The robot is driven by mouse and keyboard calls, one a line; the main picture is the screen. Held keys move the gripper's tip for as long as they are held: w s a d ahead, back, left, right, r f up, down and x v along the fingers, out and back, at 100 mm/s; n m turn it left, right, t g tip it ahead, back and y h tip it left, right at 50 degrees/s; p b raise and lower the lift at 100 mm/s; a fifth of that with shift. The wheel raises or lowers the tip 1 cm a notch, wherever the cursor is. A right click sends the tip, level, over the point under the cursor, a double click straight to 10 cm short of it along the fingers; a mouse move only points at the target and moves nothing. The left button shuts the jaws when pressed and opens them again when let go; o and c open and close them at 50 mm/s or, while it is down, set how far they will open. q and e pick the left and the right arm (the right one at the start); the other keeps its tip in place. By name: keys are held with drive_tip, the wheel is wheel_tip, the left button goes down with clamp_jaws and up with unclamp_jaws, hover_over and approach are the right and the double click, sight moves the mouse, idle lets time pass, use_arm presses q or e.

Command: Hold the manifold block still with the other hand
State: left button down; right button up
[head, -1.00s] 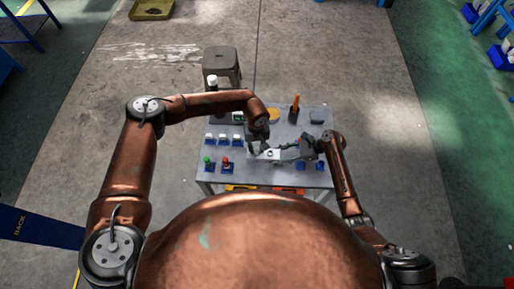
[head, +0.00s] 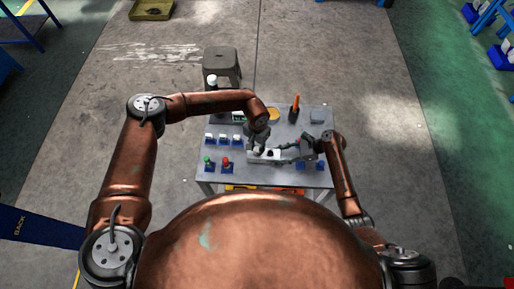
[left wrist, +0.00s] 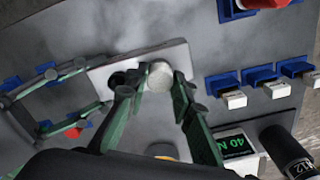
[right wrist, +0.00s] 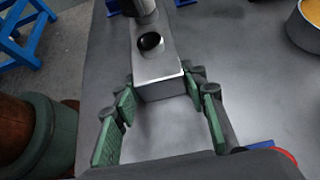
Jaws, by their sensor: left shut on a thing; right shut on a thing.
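The manifold block (head: 265,155) is a pale grey bar with round holes, lying level at the middle of the table. In the right wrist view the block (right wrist: 158,78) has its near end between the pads of my right gripper (right wrist: 160,95), which is shut on it; the same gripper (head: 300,150) comes in from the right in the head view. My left gripper (head: 259,147) is above the block, shut on a round pale part (left wrist: 160,76) beside an open dark hole (left wrist: 118,80). Whether that part is seated in the block I cannot tell.
White pieces in blue holders (head: 223,139) stand at the table's left, with green (head: 208,161) and red (head: 226,163) knobs in front. A 40 N display (left wrist: 235,146), a yellow-topped round tin (head: 273,115) and an orange-handled tool (head: 294,107) stand at the back.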

use_arm(q)
drive_tip(key=shift+m, duration=0.9)
drive_tip(key=c, duration=1.6)
unclamp_jaws()
drive_tip(key=shift+c, duration=0.7)
